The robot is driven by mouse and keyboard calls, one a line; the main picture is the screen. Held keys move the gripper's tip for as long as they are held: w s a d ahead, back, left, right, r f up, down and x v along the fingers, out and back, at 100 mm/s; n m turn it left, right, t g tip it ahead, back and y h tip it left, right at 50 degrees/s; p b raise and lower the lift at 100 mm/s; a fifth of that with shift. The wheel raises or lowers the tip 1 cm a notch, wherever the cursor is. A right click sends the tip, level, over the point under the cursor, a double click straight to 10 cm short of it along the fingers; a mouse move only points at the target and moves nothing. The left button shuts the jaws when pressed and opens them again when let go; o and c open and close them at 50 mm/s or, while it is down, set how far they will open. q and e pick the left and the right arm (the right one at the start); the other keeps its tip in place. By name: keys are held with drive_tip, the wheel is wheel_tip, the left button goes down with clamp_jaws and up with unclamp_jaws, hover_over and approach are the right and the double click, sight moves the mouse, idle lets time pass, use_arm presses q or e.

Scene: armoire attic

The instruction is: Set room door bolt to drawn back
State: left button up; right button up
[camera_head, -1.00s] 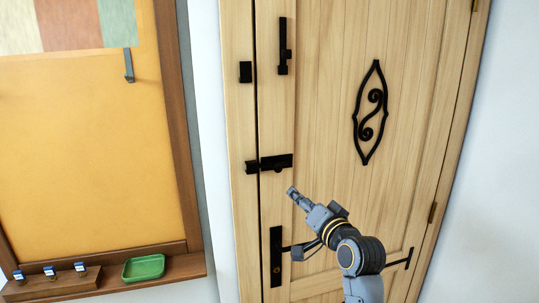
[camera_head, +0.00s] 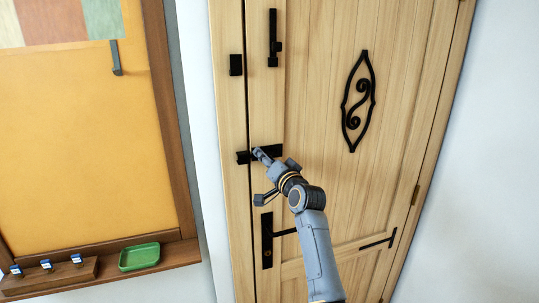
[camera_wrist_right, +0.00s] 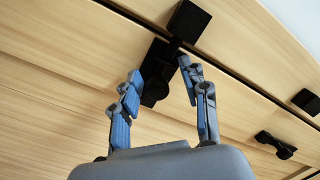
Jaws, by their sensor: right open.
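The room door bolt (camera_head: 274,151) is a black horizontal bolt on the wooden door (camera_head: 312,100). Its black keeper (camera_head: 243,157) sits on the frame to the left, across the dark gap. In the wrist view a short black bar joins the bolt body (camera_wrist_right: 152,72) to the keeper (camera_wrist_right: 188,20), so the bolt appears shot. A round black knob (camera_wrist_right: 152,97) shows there too. My right gripper (camera_head: 257,152) is at the bolt and hides part of it. In the wrist view its open fingers (camera_wrist_right: 160,70) stand either side of the bolt body; contact is unclear. My left gripper is not visible.
A second black vertical bolt (camera_head: 273,40) and a small black block (camera_head: 236,65) are higher up. A black handle plate (camera_head: 267,240) is below. A wood-framed board (camera_head: 90,130) with a green tray (camera_head: 139,257) is at left.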

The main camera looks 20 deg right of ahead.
sight(276, 148)
drive_tip(key=shift+w+d, duration=0.1)
drive_tip(key=shift+d, duration=0.2)
drive_tip(key=shift+s+d, duration=0.1)
drive_tip(key=shift+s, duration=0.1)
drive_tip(key=shift+r, duration=0.15)
clamp_jaws()
drive_tip(key=shift+d+r, duration=0.1)
drive_tip(key=shift+d, duration=0.1)
drive_tip(key=d+b, duration=0.1)
drive_tip(key=d, duration=0.2)
drive_tip(key=shift+d+r, duration=0.1)
drive_tip(key=shift+d, duration=0.05)
drive_tip(key=shift+d+r, duration=0.1)
drive_tip(key=shift+r, duration=0.05)
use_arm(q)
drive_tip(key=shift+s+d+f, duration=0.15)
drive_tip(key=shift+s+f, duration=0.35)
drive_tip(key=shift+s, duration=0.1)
use_arm(e)
unclamp_jaws()
drive_tip(key=shift+w, duration=0.1)
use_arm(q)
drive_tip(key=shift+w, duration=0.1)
